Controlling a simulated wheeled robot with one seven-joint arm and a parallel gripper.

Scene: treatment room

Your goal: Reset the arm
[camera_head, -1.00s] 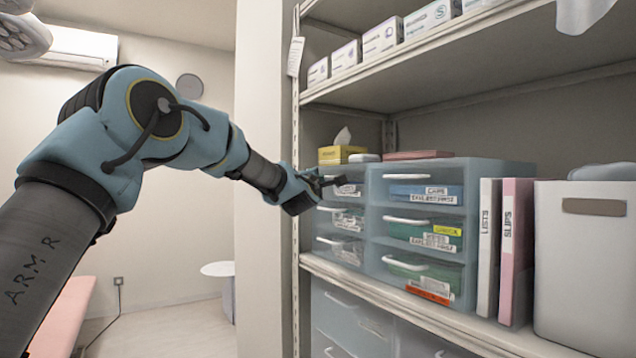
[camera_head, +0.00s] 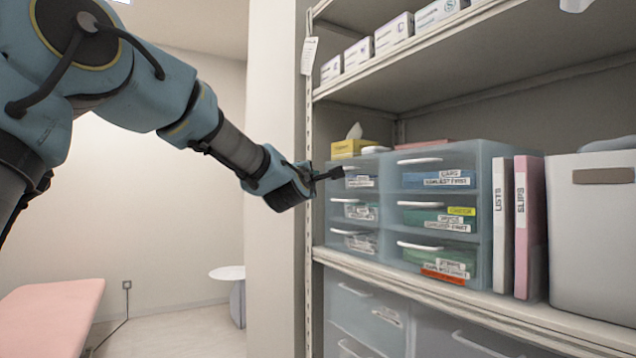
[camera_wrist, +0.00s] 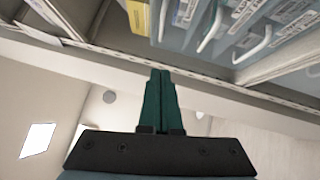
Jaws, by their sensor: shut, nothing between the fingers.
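My gripper (camera_head: 330,174) is at the end of my blue and grey arm, which reaches in from the left in the head view. It is in front of the upper left drawer of the translucent drawer unit (camera_head: 483,200) on the shelf. In the wrist view its two dark green fingers (camera_wrist: 160,85) are together with nothing between them. The head view does not show clearly whether the gripper touches the drawer front. All the drawers in view look shut.
The metal shelf (camera_head: 440,290) holds a white binder (camera_head: 502,220), a pink binder (camera_head: 529,235) and a grey bin (camera_head: 595,240) right of the drawers. Boxes (camera_head: 394,33) line the shelf above. A pink couch (camera_head: 50,310) and a round white table (camera_head: 228,273) stand at left.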

